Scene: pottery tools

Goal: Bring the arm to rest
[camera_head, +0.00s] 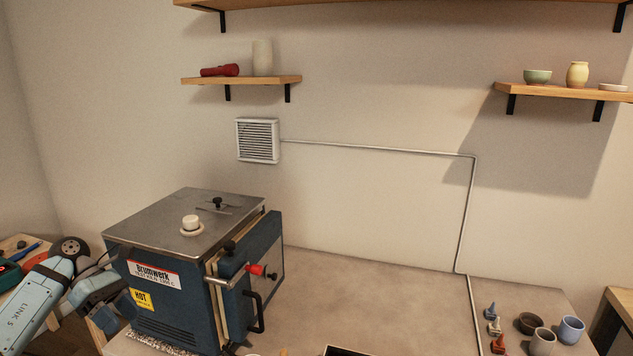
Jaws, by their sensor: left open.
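My left arm (38,302) comes in at the lower left, pale blue-grey, with its forearm link tilted up. My left gripper (103,296) is beside the left side of the blue kiln (175,290); it is small and partly hidden in the picture. It is open, and I see nothing held in it. Whether it touches the kiln I cannot tell. My right gripper is not in view.
The kiln stands on a grey worktop (380,285), with a red-knobbed latch (256,270) on its right. A dark-edged tray (345,351) is cut off below. The middle worktop is clear.

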